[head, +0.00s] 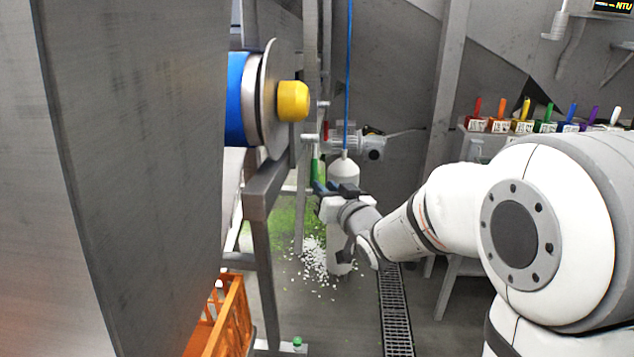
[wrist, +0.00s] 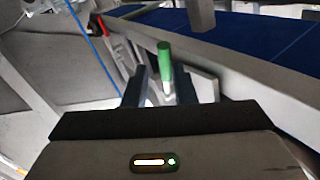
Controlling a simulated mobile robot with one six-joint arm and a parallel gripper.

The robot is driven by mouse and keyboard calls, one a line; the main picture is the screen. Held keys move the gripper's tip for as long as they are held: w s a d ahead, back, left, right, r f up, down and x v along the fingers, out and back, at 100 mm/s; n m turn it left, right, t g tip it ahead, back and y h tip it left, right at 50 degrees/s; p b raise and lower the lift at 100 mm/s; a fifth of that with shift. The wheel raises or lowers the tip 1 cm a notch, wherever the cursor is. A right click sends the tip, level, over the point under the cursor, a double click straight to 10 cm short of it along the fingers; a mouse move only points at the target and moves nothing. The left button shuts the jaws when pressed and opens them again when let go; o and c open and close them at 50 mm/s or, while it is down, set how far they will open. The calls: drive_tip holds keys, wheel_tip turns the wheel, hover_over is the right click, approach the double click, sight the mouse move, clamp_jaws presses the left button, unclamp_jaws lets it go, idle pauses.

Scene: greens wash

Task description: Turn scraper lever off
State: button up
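The lever with a green handle (wrist: 165,60) stands upright in the wrist view, its pale lower stem showing between my two fingers. In the head view a small green handle (head: 316,167) shows just above and left of my gripper (head: 328,189). My gripper (wrist: 171,90) is open, with a dark finger on each side of the lever and gaps visible beside the stem. I cannot tell whether the lever is inside the grip or just beyond the fingertips. The lever's base is hidden.
A blue conveyor belt (wrist: 240,35) with a grey side rail runs along the upper right of the wrist view. A red handle (wrist: 103,26) and a blue hose (wrist: 82,22) are at upper left. An orange crate (head: 232,318) stands below the machine frame.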

drive_tip(key=x, duration=0.8)
drive_tip(key=shift+a+r+y, duration=0.2)
drive_tip(key=shift+a+y, duration=0.1)
drive_tip(key=shift+s, duration=0.15)
drive_tip(key=shift+c, duration=0.4)
clamp_jaws()
